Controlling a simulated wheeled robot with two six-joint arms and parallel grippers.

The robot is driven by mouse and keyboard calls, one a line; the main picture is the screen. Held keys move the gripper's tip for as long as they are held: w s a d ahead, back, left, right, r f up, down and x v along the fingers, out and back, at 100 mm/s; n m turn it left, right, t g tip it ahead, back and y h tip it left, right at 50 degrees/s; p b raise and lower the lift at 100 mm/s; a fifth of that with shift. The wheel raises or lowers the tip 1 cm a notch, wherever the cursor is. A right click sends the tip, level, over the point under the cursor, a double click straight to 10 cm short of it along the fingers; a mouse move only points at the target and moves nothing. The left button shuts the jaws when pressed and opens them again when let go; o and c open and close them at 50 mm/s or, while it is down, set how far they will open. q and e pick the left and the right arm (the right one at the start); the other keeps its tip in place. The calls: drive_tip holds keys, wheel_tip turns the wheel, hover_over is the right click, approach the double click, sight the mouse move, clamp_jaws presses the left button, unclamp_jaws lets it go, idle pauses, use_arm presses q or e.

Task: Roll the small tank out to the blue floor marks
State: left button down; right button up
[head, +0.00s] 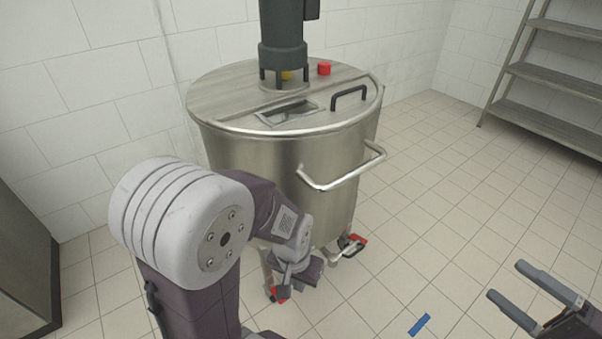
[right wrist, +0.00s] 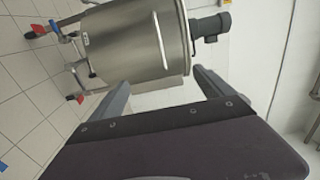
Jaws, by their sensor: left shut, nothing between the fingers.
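The small steel tank (head: 255,160) stands upright on casters by the white wall, with a bar handle (head: 345,178) on its front side. The tank also shows, turned sideways, in the right wrist view (right wrist: 125,50). My left gripper (head: 290,278) is low in front of the tank near a caster with a red pedal (head: 278,294). It looks shut and empty; whether it touches the pedal I cannot tell. Another red pedal (head: 358,239) shows to the right. My right gripper (head: 505,280) is open and empty, apart from the tank. A blue floor mark (head: 419,325) lies in front.
A metal shelf rack (head: 550,70) stands at the back right. A dark-sided steel unit (head: 25,260) is at the left edge. The lid carries a dark motor (head: 283,35), a red knob (head: 324,68) and a black handle (head: 349,94). Tiled floor to the right is clear.

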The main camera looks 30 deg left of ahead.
drive_tip(key=shift+d, duration=0.1)
drive_tip(key=v, duration=0.9)
drive_tip(key=shift+p, duration=0.3)
